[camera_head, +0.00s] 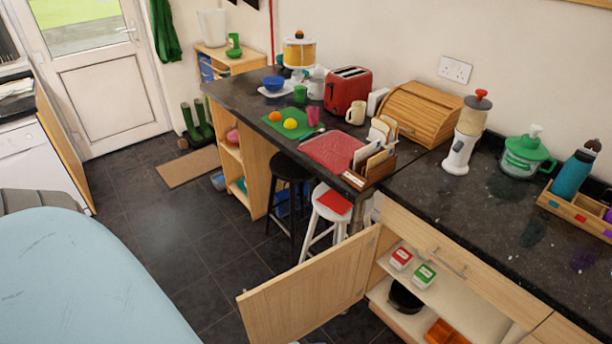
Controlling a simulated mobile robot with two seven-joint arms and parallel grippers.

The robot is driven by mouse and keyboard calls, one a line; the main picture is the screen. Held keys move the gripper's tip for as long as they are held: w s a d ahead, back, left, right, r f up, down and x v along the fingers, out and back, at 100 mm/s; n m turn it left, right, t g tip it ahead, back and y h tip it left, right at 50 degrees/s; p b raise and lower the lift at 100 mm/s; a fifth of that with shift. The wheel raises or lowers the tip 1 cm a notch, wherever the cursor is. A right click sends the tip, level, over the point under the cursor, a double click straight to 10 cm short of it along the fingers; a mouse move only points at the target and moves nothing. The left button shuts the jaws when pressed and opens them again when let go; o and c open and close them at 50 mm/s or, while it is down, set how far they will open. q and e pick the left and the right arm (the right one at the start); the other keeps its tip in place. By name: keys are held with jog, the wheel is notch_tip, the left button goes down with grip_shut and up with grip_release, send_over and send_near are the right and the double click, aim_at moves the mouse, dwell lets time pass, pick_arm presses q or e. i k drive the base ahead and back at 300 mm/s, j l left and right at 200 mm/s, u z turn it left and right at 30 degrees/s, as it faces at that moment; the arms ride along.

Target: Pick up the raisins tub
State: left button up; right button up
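Two small tubs stand on the upper shelf inside the open cabinet at the lower right. One is a tub with a red label (401,258). The other is a tub with a green label (424,275), just right of it and nearer. The lettering is too small to read, so I cannot tell which one, if either, is the raisins tub. Both tubs stand apart from any gripper. Neither my left nor my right gripper shows in this view.
The cabinet door (305,292) stands open across the floor. A black bowl (405,298) and an orange container (445,333) are below the tubs. A white stool (328,212) and a black stool (290,172) stand by the counter. A pale blue rounded surface (80,285) fills the lower left.

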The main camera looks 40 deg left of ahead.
aim_at(423, 277)
jog(key=k+j+z, duration=0.15)
jog(key=k+j, duration=0.15)
jog(key=j, duration=0.15)
jog(key=k+j+z, duration=0.2)
jog(key=j, duration=0.25)
jog(key=k+j+z, duration=0.15)
jog(key=j, duration=0.35)
jog(key=k+j+z, duration=0.15)
jog(key=k+j, duration=0.25)
jog(key=j+z, duration=0.15)
jog(key=j, duration=0.4)
jog(key=k+j+z, duration=0.1)
jog(key=j, duration=0.45)
jog(key=j+z, duration=0.15)
jog(key=j, duration=0.4)
jog(key=i+j+z, duration=0.1)
jog(key=j, duration=0.45)
jog(key=i+j, duration=0.15)
jog(key=j, duration=0.2)
jog(key=i+j, duration=0.15)
jog(key=j, duration=0.2)
jog(key=i+l+z, duration=0.05)
